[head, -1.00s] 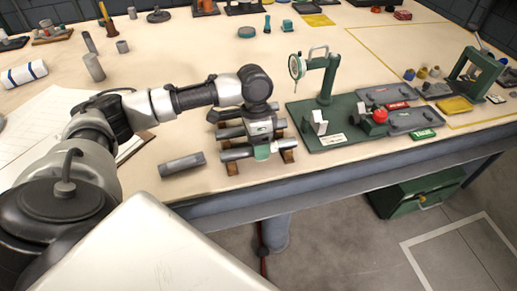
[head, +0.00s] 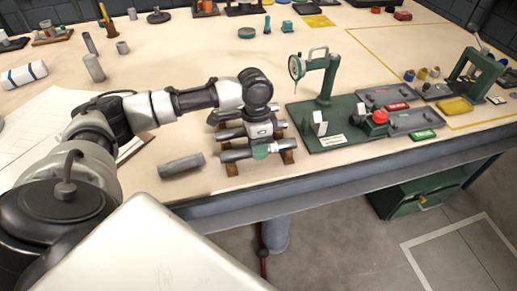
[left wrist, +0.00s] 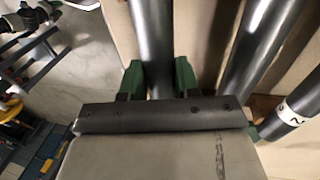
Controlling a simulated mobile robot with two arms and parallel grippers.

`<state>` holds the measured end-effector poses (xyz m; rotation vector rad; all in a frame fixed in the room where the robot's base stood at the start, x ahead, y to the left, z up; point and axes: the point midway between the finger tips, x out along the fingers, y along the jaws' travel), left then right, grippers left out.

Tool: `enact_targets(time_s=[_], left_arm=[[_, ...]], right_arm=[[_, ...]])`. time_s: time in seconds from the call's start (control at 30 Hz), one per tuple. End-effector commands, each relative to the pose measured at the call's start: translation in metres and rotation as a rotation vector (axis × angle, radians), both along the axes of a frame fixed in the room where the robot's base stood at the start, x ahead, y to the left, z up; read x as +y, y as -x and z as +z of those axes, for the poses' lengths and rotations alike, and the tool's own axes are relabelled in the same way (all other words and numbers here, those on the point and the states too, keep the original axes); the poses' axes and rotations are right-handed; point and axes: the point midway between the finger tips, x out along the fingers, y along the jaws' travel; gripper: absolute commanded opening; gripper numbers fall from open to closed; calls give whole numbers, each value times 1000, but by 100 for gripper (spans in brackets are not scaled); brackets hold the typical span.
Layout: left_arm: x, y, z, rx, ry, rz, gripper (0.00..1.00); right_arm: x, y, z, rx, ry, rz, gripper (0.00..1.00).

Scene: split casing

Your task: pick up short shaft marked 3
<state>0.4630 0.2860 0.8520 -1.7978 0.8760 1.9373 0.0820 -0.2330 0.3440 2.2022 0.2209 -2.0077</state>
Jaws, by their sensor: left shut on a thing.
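Several grey metal shafts lie side by side across a wooden rack (head: 232,168) near the front edge of the table. My left gripper (head: 261,151) is over the front shaft (head: 236,155), with its green fingertips on either side of it. In the left wrist view the fingers (left wrist: 159,80) are shut on this dark shaft (left wrist: 152,35). No number shows on it; part is hidden by my gripper. A neighbouring shaft (left wrist: 303,98) at the right of that view carries a white band with a mark, perhaps a 2. My right gripper is not in view.
A green gauge stand (head: 327,90) stands close on the right, with grey trays (head: 408,120) beyond. The front table edge (head: 290,184) is close.

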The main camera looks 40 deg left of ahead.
Motion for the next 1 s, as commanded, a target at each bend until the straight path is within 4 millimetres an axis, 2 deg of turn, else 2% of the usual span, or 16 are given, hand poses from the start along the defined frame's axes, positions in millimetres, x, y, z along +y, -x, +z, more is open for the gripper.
enact_targets(time_s=[0.37, 0.7, 1.0], left_arm=[[0, -2, 11, -8, 2, 0, 0], [0, -2, 46, -7, 2, 0, 0], [-34, -37, 72, -9, 6, -2, 0]], right_arm=[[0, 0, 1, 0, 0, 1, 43], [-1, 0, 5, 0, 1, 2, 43], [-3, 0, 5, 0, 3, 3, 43]])
